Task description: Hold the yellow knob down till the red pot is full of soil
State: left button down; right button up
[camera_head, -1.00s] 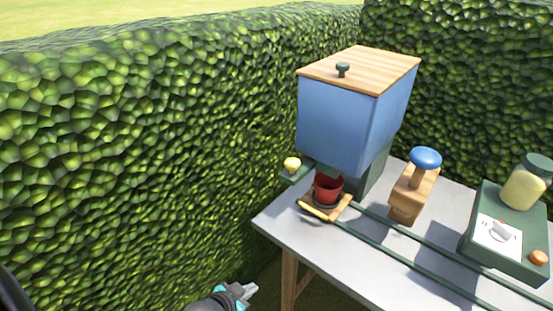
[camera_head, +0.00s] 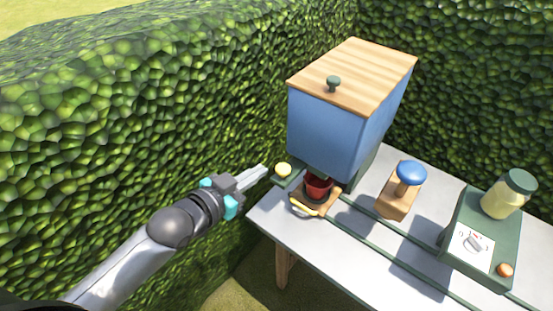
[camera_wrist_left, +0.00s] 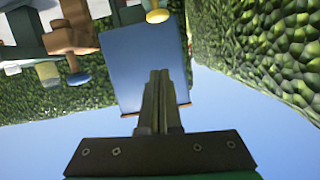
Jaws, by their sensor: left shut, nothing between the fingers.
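The yellow knob (camera_head: 283,170) sits on a dark green bracket at the left side of the blue soil hopper (camera_head: 325,135). The red pot (camera_head: 318,186) stands under the hopper on a small wooden carrier (camera_head: 328,205) on the rails; dark contents show in it, but its fill level is unclear. My left gripper (camera_head: 262,170) is shut and empty, just left of the knob and apparently apart from it. In the left wrist view, the shut fingers (camera_wrist_left: 160,88) point toward the hopper (camera_wrist_left: 125,60), with the yellow knob (camera_wrist_left: 158,15) at the top. My right gripper is not in view.
A wooden stand with a blue knob (camera_head: 411,172) is right of the hopper. A green box (camera_head: 480,235) with a jar (camera_head: 508,194) and an orange button (camera_head: 505,270) stands farther right. Green rails cross the grey table (camera_head: 300,235). Hedges close off the left and back.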

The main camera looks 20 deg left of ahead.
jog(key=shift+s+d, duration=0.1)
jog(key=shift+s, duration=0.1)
pick_arm(q)
send_over(282, 175)
notch_tip(282, 175, down, 3)
jog(key=shift+f, duration=0.1)
jog(key=f, duration=0.1)
jog(key=f+b, duration=0.1)
jog(key=shift+s+a+f, duration=0.15)
jog(key=shift+a+f, duration=0.05)
jog(key=shift+f, duration=0.15)
jog(key=shift+a+f, duration=0.1)
jog(key=shift+f, duration=0.5)
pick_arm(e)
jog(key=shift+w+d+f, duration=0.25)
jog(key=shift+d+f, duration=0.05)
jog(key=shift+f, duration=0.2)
